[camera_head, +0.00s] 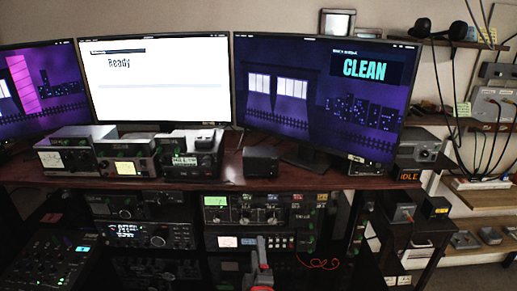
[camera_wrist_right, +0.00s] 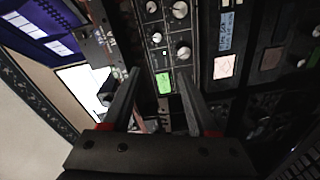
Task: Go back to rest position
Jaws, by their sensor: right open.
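My right gripper (camera_head: 260,254) shows at the bottom middle of the head view, in front of the lower radio rack. In the right wrist view its two dark fingers (camera_wrist_right: 158,100) are spread apart with nothing between them. Beyond the fingertips is the tuner panel (camera_wrist_right: 165,35) with several round knobs and a lit green display. The same tuner unit (camera_head: 262,214) shows in the head view just above the gripper, and I see no contact with its knobs. My left gripper is not in view.
A dark red desk (camera_head: 335,181) carries three monitors, including a right one (camera_head: 325,95) reading CLEAN and a white one (camera_head: 158,80) reading Ready. Several radios stand on and below the desk. A mixer (camera_head: 45,255) is at lower left. Shelves (camera_head: 480,196) with cables are at right.

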